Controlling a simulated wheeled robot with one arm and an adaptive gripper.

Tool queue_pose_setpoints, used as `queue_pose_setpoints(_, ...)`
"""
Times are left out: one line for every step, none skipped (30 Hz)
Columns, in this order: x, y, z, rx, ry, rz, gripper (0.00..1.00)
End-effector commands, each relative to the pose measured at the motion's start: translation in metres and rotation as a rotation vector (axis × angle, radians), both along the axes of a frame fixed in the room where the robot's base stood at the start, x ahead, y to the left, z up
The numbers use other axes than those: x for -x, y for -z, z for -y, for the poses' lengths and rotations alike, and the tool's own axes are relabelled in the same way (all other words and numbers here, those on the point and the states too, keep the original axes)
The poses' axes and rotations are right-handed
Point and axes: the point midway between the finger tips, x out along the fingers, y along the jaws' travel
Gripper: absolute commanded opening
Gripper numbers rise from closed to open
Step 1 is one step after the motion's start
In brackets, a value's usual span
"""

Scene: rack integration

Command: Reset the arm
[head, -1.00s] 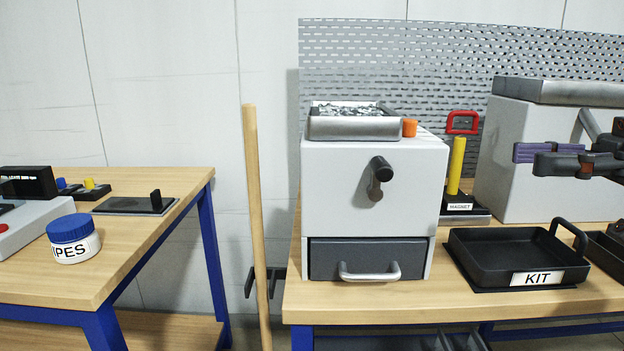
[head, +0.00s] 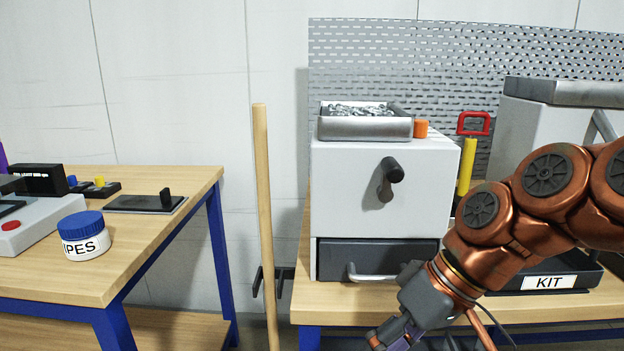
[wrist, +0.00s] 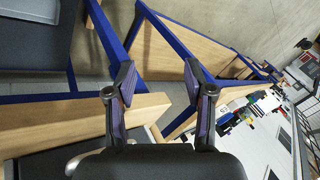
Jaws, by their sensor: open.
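My gripper (head: 388,338) hangs low at the bottom edge of the head view, in front of the right bench and below its drawer handle. In the wrist view its two fingers with purple pads (wrist: 160,84) are spread apart with nothing between them. My copper-coloured arm comes in from the right and hides part of the black kit tray (head: 549,283) and the magnet stand.
A white cabinet (head: 385,150) with a drawer handle (head: 368,278) and a metal tray of small parts (head: 365,127) stands on the right bench. A wooden pole (head: 262,220) stands left of it. The wipes tub (head: 82,238) sits on the left table (head: 115,270).

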Motion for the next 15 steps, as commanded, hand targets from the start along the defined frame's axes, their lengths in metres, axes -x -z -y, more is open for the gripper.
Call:
queue_pose_setpoints(0.011, 0.023, 0.002, 0.064, 0.032, -0.051, 0.53)
queue_pose_setpoints(0.015, 0.034, 0.004, 0.100, 0.057, -0.074, 0.53)
queue_pose_setpoints(0.022, 0.051, 0.008, 0.150, 0.090, -0.106, 0.53)
queue_pose_setpoints(0.027, 0.062, 0.012, 0.186, 0.115, -0.129, 0.53)
queue_pose_setpoints(0.032, 0.073, 0.016, 0.221, 0.140, -0.150, 0.53)
queue_pose_setpoints(0.040, 0.087, 0.023, 0.267, 0.172, -0.179, 0.53)
queue_pose_setpoints(0.045, 0.096, 0.027, 0.297, 0.195, -0.197, 0.53)
queue_pose_setpoints(0.049, 0.104, 0.032, 0.325, 0.219, -0.210, 0.53)
queue_pose_setpoints(0.054, 0.113, 0.038, 0.360, 0.245, -0.228, 0.53)
queue_pose_setpoints(0.059, 0.120, 0.042, 0.382, 0.263, -0.242, 0.53)
queue_pose_setpoints(0.063, 0.126, 0.046, 0.405, 0.280, -0.255, 0.53)
queue_pose_setpoints(0.068, 0.133, 0.052, 0.432, 0.303, -0.268, 0.53)
queue_pose_setpoints(0.072, 0.138, 0.055, 0.451, 0.318, -0.278, 0.53)
queue_pose_setpoints(0.076, 0.142, 0.059, 0.469, 0.334, -0.287, 0.53)
queue_pose_setpoints(0.081, 0.148, 0.065, 0.494, 0.352, -0.299, 0.53)
